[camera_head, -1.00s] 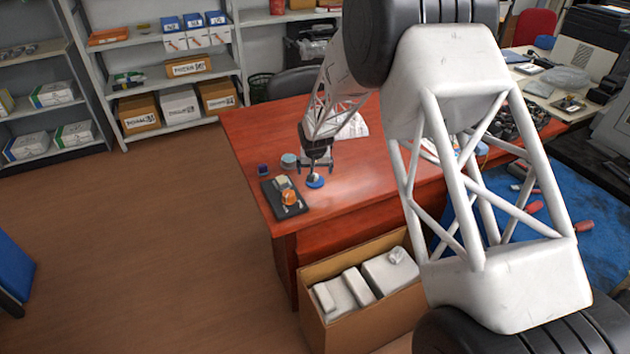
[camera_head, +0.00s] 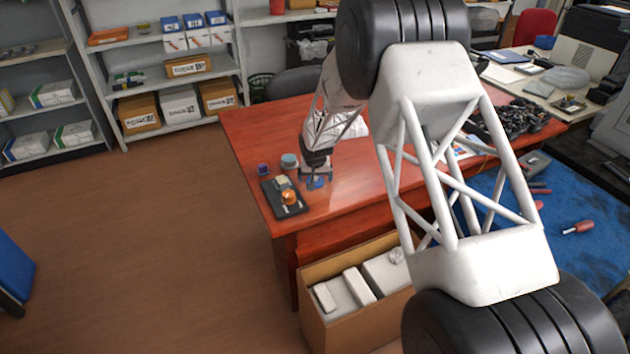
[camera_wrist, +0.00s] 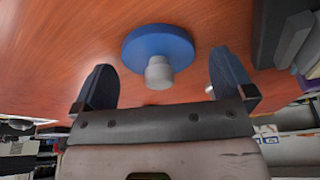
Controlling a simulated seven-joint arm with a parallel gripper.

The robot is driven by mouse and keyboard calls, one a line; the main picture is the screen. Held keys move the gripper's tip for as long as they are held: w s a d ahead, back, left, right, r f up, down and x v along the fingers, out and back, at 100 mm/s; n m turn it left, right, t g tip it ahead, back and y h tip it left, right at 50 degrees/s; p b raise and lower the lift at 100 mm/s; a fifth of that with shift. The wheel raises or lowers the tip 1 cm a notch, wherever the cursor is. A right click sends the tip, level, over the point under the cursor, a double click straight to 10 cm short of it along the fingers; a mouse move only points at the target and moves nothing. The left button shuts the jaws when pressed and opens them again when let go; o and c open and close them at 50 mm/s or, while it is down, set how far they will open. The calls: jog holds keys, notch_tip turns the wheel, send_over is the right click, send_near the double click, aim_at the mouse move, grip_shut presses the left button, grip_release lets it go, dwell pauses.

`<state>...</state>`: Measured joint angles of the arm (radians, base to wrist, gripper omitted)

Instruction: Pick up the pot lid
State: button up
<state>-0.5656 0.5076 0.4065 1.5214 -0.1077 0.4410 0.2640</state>
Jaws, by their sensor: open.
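The pot lid is a small blue disc (camera_wrist: 160,48) with a pale grey knob, lying on the red-brown desk. In the head view the lid (camera_head: 315,183) shows partly, with my gripper over it. My gripper (camera_wrist: 165,85) is open and empty in the wrist view. Its two dark fingers stand to either side of the knob, with gaps left and right; the knob looks nearer the left finger. In the head view my gripper (camera_head: 315,176) is low over the desk. I cannot tell whether it touches the lid.
A black tray (camera_head: 296,210) with an orange item (camera_head: 289,197) and other small things stands just left of my gripper. A blue-grey round container (camera_head: 289,161) and a small dark blue box (camera_head: 263,169) stand behind it.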

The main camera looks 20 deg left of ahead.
jog(key=shift+c, duration=0.2)
jog(key=c, duration=0.9)
jog(key=shift+r, duration=0.1)
jog(key=shift+r, duration=0.75)
notch_tip(320, 180, up, 2)
jog(key=shift+r, duration=0.1)
jog(key=s+d, duration=0.2)
jog(key=s, duration=0.2)
jog(key=s+d, duration=0.3)
jog(key=s, duration=0.2)
jog(key=s+d+r, duration=0.1)
jog(key=s+d, duration=0.2)
jog(key=s, duration=0.1)
jog(key=shift+s+d, duration=0.2)
jog(key=shift+s, duration=0.15)
jog(key=shift+w+a+r, duration=0.1)
